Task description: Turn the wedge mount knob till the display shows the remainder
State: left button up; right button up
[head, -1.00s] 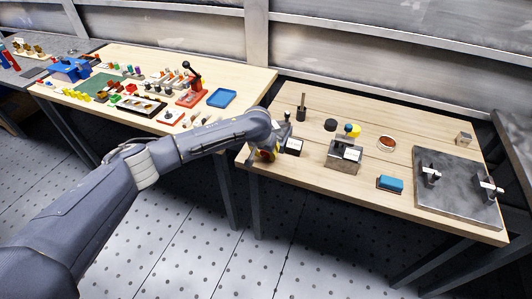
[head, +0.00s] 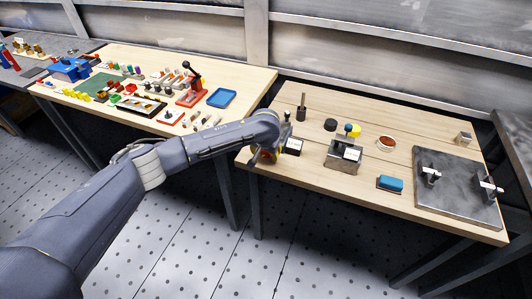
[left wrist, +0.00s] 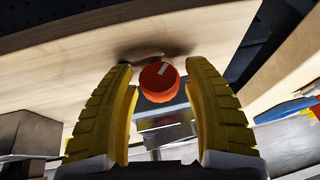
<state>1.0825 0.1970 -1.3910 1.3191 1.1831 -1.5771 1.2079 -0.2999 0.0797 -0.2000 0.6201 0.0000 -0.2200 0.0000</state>
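A round orange-red knob (left wrist: 158,82) with a white mark on its face shows in the left wrist view. It sits between the tips of my left gripper's yellow fingers (left wrist: 157,85), which stand apart with a gap on each side. A grey mount (left wrist: 165,130) shows behind the knob, partly hidden. In the head view my left gripper (head: 265,155) is at the left end of the right-hand table, and its fingers are too small to make out. A dark box with a white panel (head: 293,146) stands beside it; I cannot read the panel. My right gripper is not in view.
On the same table (head: 310,180) are a grey metal block with a white panel (head: 344,154), a blue block (head: 389,183), a reddish round dish (head: 386,142) and a grey plate with clamps (head: 455,205). The left table (head: 240,80) is crowded with small parts.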

pick_arm(q)
jog(key=shift+o, duration=0.9)
jog(key=v, duration=1.2)
